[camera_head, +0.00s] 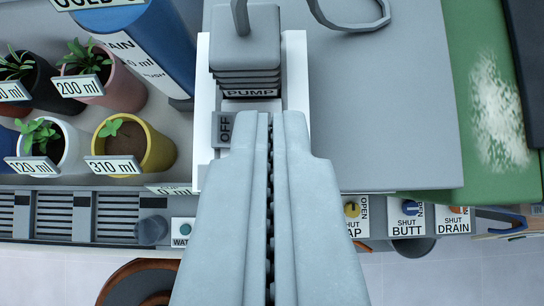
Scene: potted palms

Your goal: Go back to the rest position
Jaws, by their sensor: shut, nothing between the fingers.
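My gripper (270,118) reaches up from the bottom middle of the view, its two long pale fingers side by side and shut with nothing between them. The fingertips are over the white plate below a grey block labelled PUMP (248,60). A small grey part labelled OFF (226,130) shows just left of the fingertips. The fingers hide part of the plate and the counter front. I cannot tell whether the tips touch the plate.
Several labelled potted plants stand at left, including a yellow pot (160,150). A blue cylinder (150,40) stands behind them. A row of labelled controls, including SHUT BUTT (408,218), lines the front edge. A green surface (480,150) lies right.

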